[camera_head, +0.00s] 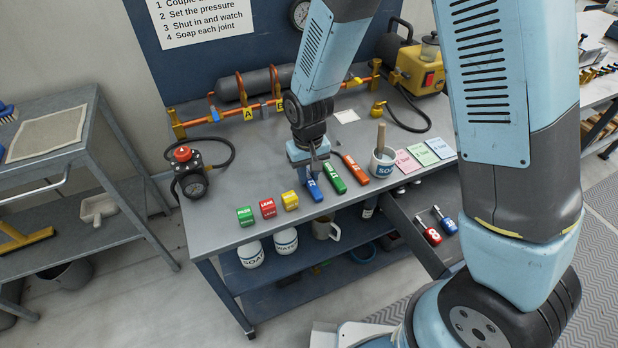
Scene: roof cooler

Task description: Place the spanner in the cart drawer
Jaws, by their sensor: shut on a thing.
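My gripper (311,168) points down at the front middle of the bench top, shut on a spanner with a blue handle (314,190). Its fingers hide much of the spanner's metal end. I cannot tell whether the spanner is lifted off the bench. A green-handled spanner (334,180) and an orange-handled spanner (356,172) lie just to its right. The drawer (409,238) at the bench's right end is pulled open. In it lie a red-handled tool (432,236) and a blue-handled tool (449,225). My arm hides part of the area right of the drawer.

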